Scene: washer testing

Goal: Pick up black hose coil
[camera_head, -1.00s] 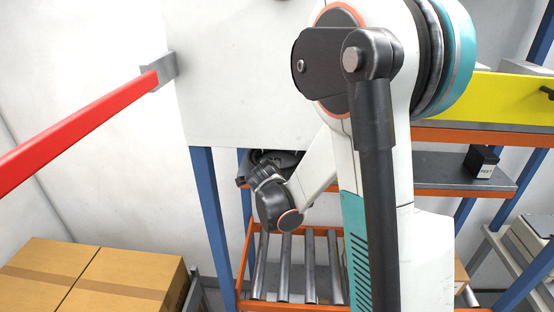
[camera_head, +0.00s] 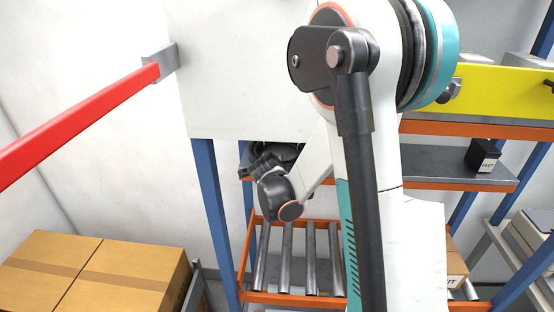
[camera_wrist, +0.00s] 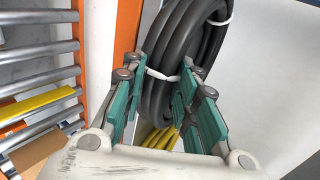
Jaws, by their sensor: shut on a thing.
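The black hose coil (camera_wrist: 190,50) shows large in the wrist view, a bundle of thick dark loops bound with white ties. My gripper (camera_wrist: 164,76) has its teal-padded fingers on both sides of the loops and is shut on the coil. A white tie (camera_wrist: 160,76) crosses the loops between the fingertips. In the head view, my gripper (camera_head: 264,162) is at the shelf level above the rollers. A dark part of the coil (camera_head: 286,152) shows behind it, under the white panel. The rest of the coil is hidden there by my arm and the panel.
A roller rack (camera_head: 286,262) with an orange frame lies below my gripper. Blue posts (camera_head: 212,210) and a large white panel (camera_head: 240,75) stand close by. Cardboard boxes (camera_head: 120,275) are at lower left. A small black box (camera_head: 482,156) sits on the right shelf.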

